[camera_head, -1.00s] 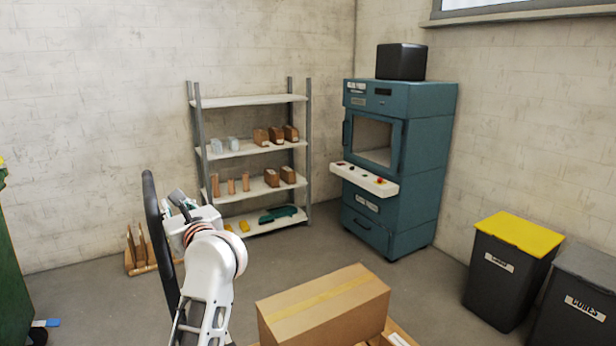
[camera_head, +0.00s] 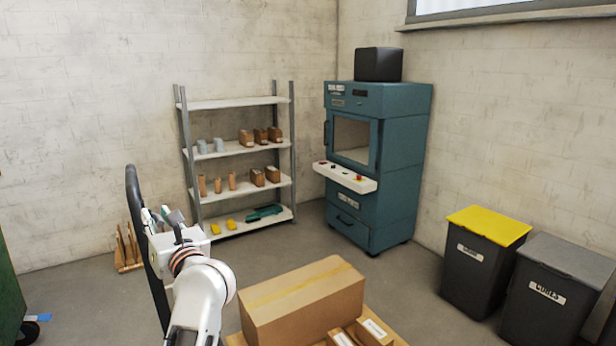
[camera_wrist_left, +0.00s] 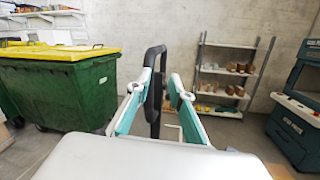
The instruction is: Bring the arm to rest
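My left arm is raised at the lower left of the head view, with its left gripper (camera_head: 162,216) pointing away from the camera. In the left wrist view the two teal-lined fingers of this gripper (camera_wrist_left: 162,84) stand apart. A black upright bar with a rounded top (camera_wrist_left: 153,95) shows between them; it also stands beside the gripper in the head view (camera_head: 137,200). I cannot tell whether the fingers touch it, but they are not closed on it. My right gripper is not in view.
A shelf rack (camera_head: 240,147) and a teal machine (camera_head: 372,215) stand at the back. A cardboard box (camera_head: 300,305) is in front. Yellow-lidded (camera_head: 482,265) and grey bins (camera_head: 548,295) stand right. A green container with a yellow lid (camera_wrist_left: 62,90) shows in the wrist view.

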